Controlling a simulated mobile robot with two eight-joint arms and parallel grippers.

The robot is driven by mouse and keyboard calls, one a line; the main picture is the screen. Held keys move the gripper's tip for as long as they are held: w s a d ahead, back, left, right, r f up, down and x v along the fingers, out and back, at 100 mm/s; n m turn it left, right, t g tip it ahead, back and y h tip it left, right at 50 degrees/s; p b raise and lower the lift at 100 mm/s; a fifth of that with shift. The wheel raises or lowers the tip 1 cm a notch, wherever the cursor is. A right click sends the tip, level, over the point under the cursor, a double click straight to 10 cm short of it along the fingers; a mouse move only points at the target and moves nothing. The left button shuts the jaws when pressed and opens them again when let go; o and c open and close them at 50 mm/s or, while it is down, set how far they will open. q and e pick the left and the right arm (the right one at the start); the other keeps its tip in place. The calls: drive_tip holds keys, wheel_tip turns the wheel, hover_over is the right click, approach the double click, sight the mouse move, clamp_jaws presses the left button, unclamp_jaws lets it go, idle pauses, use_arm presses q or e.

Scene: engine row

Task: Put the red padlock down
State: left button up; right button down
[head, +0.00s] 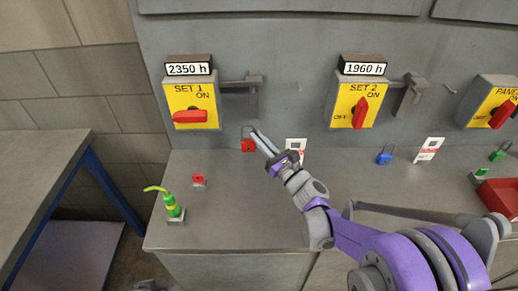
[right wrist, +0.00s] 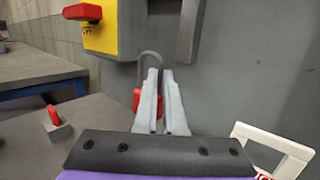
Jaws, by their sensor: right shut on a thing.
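The red padlock (head: 248,145) is near the back edge of the grey bench top (head: 235,218), below the SET 1 panel. My right gripper (head: 253,132) reaches it from the lower right and is shut on it. In the right wrist view the padlock (right wrist: 138,98) shows at the left of the closed fingers (right wrist: 159,72), its grey shackle upright behind the fingertips. The fingers hide part of the padlock. I cannot tell whether it touches the bench. My left gripper is not in view.
A white tag (head: 296,150) is just right of the gripper. A blue padlock (head: 384,157) and red tray (head: 498,198) are farther right.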

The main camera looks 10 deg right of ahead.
wheel_tip(320, 180, down, 4)
drive_tip(key=shift+w+f, duration=0.15)
drive_tip(key=shift+f, duration=0.05)
drive_tip(key=shift+f+b, duration=0.6)
drive_tip(key=shift+b, duration=0.1)
drive_tip(key=c, duration=1)
unclamp_jaws()
drive_tip(key=shift+r, duration=0.15)
